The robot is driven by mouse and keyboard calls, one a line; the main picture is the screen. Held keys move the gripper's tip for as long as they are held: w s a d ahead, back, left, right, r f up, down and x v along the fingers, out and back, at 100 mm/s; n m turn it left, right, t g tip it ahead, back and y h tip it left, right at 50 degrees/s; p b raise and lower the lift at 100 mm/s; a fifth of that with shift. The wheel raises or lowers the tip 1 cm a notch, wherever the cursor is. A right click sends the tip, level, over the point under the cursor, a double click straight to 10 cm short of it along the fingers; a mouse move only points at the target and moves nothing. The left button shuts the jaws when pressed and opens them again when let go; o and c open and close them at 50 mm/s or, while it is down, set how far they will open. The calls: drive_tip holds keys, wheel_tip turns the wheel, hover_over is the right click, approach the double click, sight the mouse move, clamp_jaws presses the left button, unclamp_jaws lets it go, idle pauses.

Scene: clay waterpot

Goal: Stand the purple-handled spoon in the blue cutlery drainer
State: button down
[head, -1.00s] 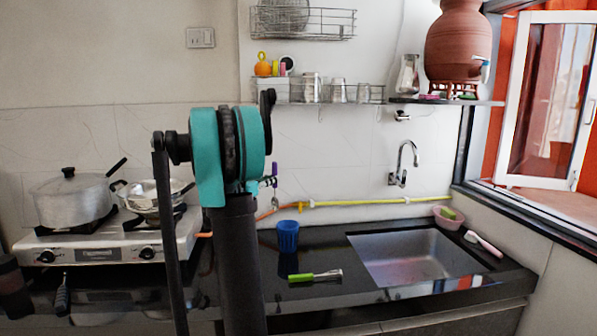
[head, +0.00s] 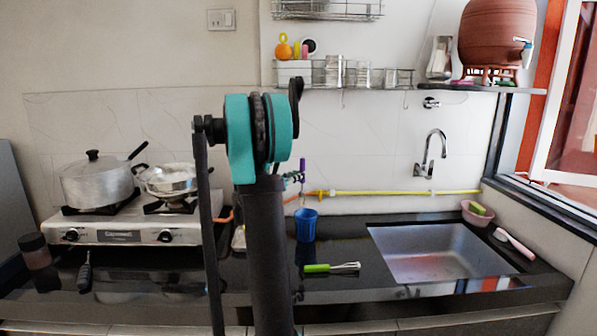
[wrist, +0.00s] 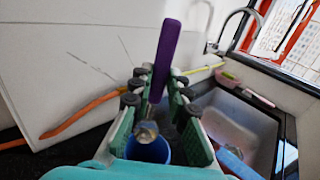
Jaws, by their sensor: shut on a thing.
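My gripper (head: 293,177) is shut on the purple-handled spoon (head: 302,172), mostly hidden behind my arm in the head view. In the wrist view, the fingers (wrist: 157,85) hold the purple handle (wrist: 168,52), which points up and leans slightly. The metal bowl (wrist: 147,131) hangs down. The blue cutlery drainer (head: 306,226) stands upright on the black counter, just below the spoon. In the wrist view, the drainer (wrist: 152,150) shows beneath the bowl, partly hidden by the fingers. The spoon's bowl appears over its mouth; I cannot tell whether it is below the rim.
A green-handled whisk (head: 332,267) lies in front of the drainer. The sink (head: 440,252) is to the right, the stove (head: 120,228) to the left. A yellow-orange hose (head: 400,192) runs along the wall behind. A pink bowl (head: 476,213) sits in the corner.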

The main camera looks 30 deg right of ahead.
sight(302, 197)
drive_tip(key=shift+f, duration=4.95)
drive_tip(key=c, duration=1.4)
unclamp_jaws()
drive_tip(key=shift+o, duration=0.2)
drive_tip(key=v, duration=1.2)
drive_tip(key=shift+s+r, duration=0.1)
